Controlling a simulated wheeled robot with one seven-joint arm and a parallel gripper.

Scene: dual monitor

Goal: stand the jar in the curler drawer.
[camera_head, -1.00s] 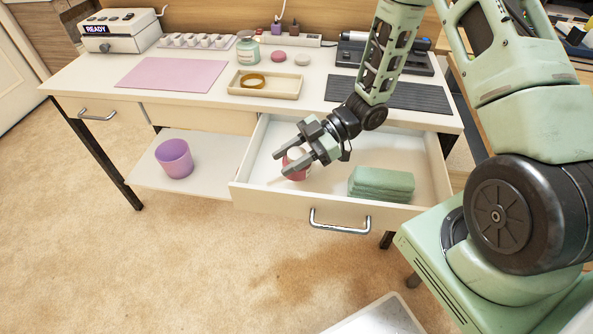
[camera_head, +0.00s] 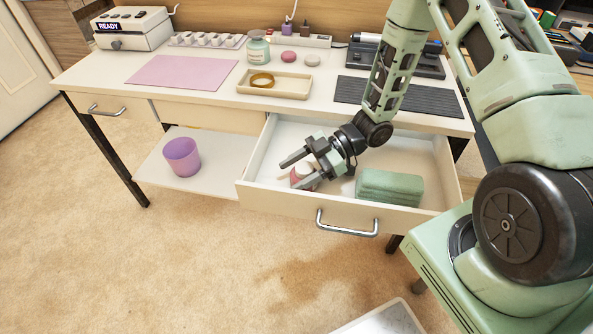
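A small pinkish-red jar with a whitish top (camera_head: 302,172) is inside the open drawer (camera_head: 290,200), near its left front part. My gripper (camera_head: 290,176) reaches down into the drawer from the upper right, its two dark fingers pointing left. The fingers are apart, one on the far side of the jar and one on its near side, and look open around it. The near finger hides part of the jar. Its base is hidden, so I cannot tell whether it touches the drawer floor.
Green folded cloths (camera_head: 389,187) fill the drawer's right front. A purple cup (camera_head: 182,157) stands on the lower shelf.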

